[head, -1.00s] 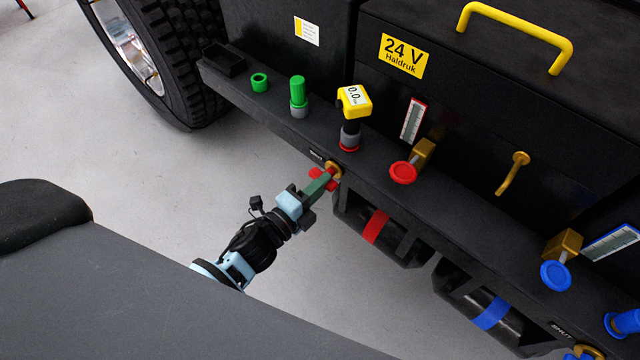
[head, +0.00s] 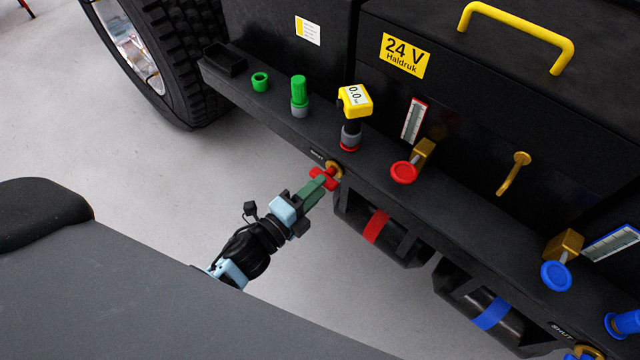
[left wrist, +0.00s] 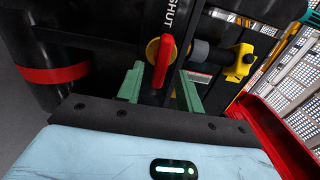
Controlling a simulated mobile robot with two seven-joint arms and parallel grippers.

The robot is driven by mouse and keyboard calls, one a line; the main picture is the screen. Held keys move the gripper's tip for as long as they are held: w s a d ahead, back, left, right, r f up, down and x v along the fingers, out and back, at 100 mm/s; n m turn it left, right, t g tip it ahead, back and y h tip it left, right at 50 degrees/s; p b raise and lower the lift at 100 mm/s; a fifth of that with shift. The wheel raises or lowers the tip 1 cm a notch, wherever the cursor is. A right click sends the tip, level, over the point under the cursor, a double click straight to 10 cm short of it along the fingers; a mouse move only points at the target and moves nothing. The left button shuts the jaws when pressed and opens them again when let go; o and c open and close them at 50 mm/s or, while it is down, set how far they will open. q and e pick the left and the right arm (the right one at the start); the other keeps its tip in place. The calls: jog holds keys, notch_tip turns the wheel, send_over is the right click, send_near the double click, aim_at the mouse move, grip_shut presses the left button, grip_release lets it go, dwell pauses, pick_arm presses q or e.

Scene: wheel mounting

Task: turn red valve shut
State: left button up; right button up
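The red valve's handle (head: 322,176) sits on a brass body on the front face of the dark ledge, beside a small "SHUT" label. In the left wrist view the red handle (left wrist: 164,62) points nearly along the "SHUT" lettering (left wrist: 173,14), with the brass body behind it. My left gripper (head: 317,187) is at the valve. In the left wrist view its green fingers (left wrist: 160,85) are apart, one on each side of the handle, with gaps showing; the gripper holds nothing. My right gripper is not in view.
The ledge (head: 275,125) carries a green cap (head: 260,82), a yellow gauge (head: 354,99) and a red round knob (head: 403,172). A red-banded cylinder (head: 376,226) hangs below, right of the gripper. Open floor (head: 190,180) lies to the left.

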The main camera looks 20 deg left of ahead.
pick_arm(q)
jog(key=v, duration=0.6)
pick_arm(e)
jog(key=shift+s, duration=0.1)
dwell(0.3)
